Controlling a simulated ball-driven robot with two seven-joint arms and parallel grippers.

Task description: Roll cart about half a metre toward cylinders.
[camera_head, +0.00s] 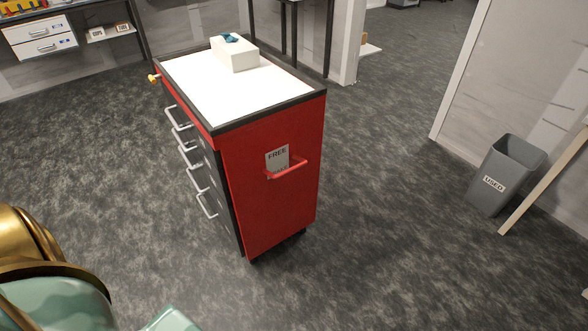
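The red cart (285,210) stands upright on the grey floor near the middle of the head view. It has a white top with a dark rim, several drawers with pale handles on its left face, and a red push handle (287,170) on the end facing me. A label behind that handle reads "FREE", its lower part hidden by the handle. No cylinders can be made out. A gold and pale green arm part of mine shows at the lower left, apart from the cart. Neither gripper's fingers can be seen.
A white tissue box (235,55) sits on the cart top. A yellow knob (153,78) sticks out at its far left corner. A grey bin (505,173) labelled "USED" stands by the right wall. A bench with drawers (40,37) is at the back left. Floor around the cart is clear.

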